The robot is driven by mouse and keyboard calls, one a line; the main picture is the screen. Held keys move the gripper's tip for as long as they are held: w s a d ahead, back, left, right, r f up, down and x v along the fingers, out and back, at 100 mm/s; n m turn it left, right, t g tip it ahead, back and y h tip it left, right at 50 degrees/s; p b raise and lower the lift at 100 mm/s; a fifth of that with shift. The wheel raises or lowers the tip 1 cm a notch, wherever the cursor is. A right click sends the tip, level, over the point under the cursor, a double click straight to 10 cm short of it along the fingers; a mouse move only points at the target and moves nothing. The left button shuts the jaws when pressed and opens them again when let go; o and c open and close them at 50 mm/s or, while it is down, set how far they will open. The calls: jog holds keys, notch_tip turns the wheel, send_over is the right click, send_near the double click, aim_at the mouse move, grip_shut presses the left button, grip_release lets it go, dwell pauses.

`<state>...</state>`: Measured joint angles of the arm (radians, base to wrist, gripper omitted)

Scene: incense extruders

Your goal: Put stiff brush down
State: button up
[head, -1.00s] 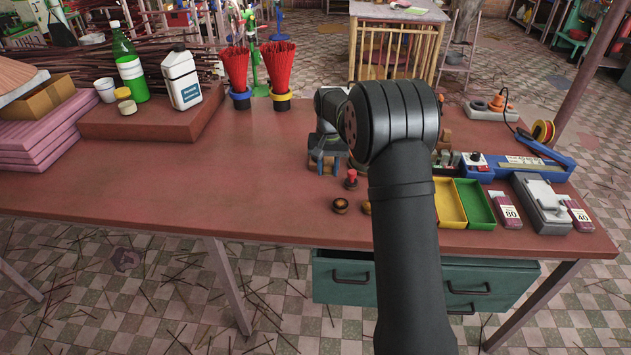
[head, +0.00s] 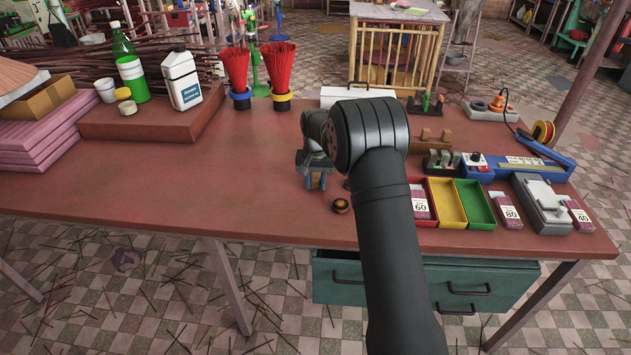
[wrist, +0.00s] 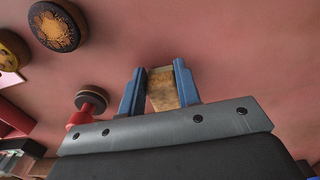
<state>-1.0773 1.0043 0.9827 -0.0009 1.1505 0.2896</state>
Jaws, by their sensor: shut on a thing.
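My gripper (wrist: 159,80) has its blue fingers shut on a small tan-brown piece, which I take to be the stiff brush (wrist: 163,92). Only its end shows between the fingers in the wrist view, so its bristles cannot be made out. In the head view, my gripper (head: 316,181) is low over the table (head: 240,190), left of the trays, with a bit of brown between its fingers. I cannot tell whether the brush touches the table.
A dark round disc with a patterned brown face (wrist: 57,28) lies close by, also in the head view (head: 341,205). A red-knobbed piece (wrist: 82,113) is beside my gripper. Red, yellow (head: 446,203) and green (head: 475,205) trays stand right. Table to the left is clear.

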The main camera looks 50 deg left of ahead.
aim_at(315, 180)
jog(key=o, duration=1.1)
jog(key=shift+c, duration=0.2)
notch_tip(315, 180, up, 12)
jog(key=shift+r, duration=0.1)
notch_tip(315, 180, down, 12)
jog(key=shift+f, duration=0.1)
jog(key=shift+r, duration=1.9)
